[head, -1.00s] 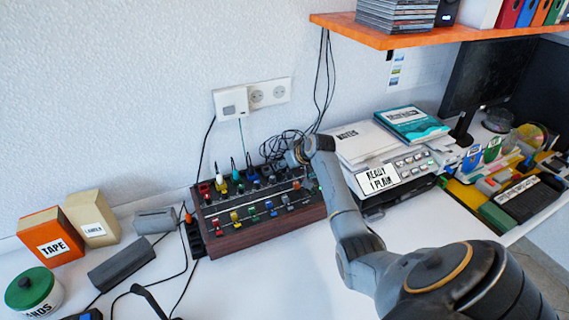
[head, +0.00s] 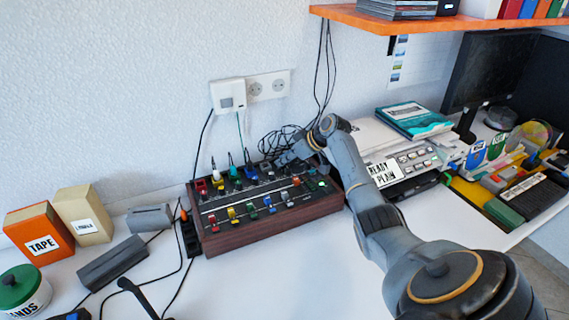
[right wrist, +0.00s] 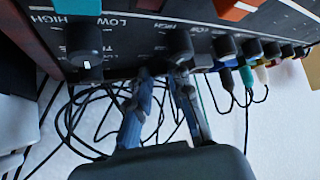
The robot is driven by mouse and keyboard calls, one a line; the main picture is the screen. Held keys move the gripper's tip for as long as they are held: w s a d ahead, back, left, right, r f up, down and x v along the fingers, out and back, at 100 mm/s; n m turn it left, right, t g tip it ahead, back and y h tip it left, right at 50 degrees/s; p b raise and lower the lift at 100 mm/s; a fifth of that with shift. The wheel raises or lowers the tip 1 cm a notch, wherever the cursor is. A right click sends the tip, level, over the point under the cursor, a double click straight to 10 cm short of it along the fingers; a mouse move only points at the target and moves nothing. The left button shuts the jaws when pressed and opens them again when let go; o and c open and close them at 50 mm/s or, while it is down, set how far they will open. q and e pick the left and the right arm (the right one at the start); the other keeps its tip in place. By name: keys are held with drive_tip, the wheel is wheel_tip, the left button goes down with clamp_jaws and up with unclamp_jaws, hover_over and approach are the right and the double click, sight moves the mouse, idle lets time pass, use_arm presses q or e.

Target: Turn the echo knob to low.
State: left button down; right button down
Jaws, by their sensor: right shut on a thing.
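The dark console with wooden sides (head: 262,233) stands on the white desk, with coloured sliders and rows of small knobs. My right gripper (head: 284,158) is at its back edge, right of the middle; its fingertips are hard to make out there. In the right wrist view my right gripper (right wrist: 162,74) has its two fingers at the panel edge, shut on a dark knob (right wrist: 178,45). Its label is partly hidden, so I cannot tell if it is the echo knob. A neighbouring black knob (right wrist: 84,40) with a white mark sits near the word LOW. My left gripper is out of view.
Black cables (head: 280,140) lie behind the console. A tape box (head: 40,243) and grey blocks (head: 115,261) are left.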

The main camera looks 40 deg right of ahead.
drive_tip(key=c, duration=1.2)
unclamp_jaws()
